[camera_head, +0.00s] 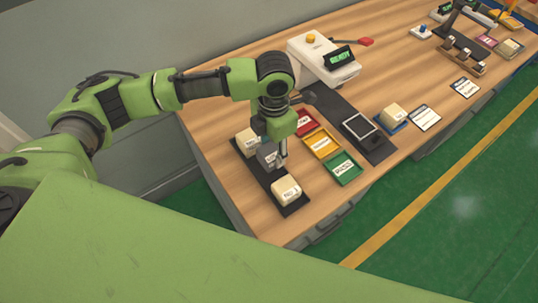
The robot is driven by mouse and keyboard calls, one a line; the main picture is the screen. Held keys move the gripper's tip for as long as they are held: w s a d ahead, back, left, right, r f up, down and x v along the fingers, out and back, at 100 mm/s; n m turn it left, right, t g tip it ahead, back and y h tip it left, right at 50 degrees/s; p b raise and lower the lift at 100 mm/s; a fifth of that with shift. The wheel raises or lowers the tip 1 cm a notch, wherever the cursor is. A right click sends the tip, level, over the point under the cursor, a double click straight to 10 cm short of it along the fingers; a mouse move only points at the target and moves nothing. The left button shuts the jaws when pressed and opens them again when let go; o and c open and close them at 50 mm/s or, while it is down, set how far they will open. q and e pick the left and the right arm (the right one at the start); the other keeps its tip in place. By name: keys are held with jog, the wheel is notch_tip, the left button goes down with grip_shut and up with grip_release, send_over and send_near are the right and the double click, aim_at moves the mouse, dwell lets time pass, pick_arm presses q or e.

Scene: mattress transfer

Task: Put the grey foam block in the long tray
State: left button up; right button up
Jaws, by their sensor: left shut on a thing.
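A grey foam block (265,154) is at the middle of a long dark tray (262,181) on the left part of the wooden table. My left gripper (280,158) points down from above and is shut on the grey block, partly covering it. I cannot tell whether the block touches the tray floor. A cream block (248,140) stands behind it in the tray, and another labelled cream block (286,189) lies at the tray's front end. My right gripper is not in view.
Red (306,123), yellow (322,143) and green (343,168) trays lie right of the gripper. A dark mat with a square-framed device (360,127) is beyond them. A white machine reading READY (325,62) stands behind. The table's front-left corner is bare.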

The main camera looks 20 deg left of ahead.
aim_at(269, 158)
pick_arm(q)
jog(key=shift+s+a+f, duration=0.25)
jog(key=shift+a+f, duration=0.1)
jog(key=shift+f, duration=0.15)
notch_tip(269, 158, down, 2)
jog(key=shift+s+a+f, duration=0.1)
jog(key=shift+f, duration=0.55)
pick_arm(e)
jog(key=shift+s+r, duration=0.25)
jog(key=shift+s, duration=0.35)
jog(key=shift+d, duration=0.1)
pick_arm(q)
jog(key=shift+f, duration=0.15)
jog(key=o, duration=1)
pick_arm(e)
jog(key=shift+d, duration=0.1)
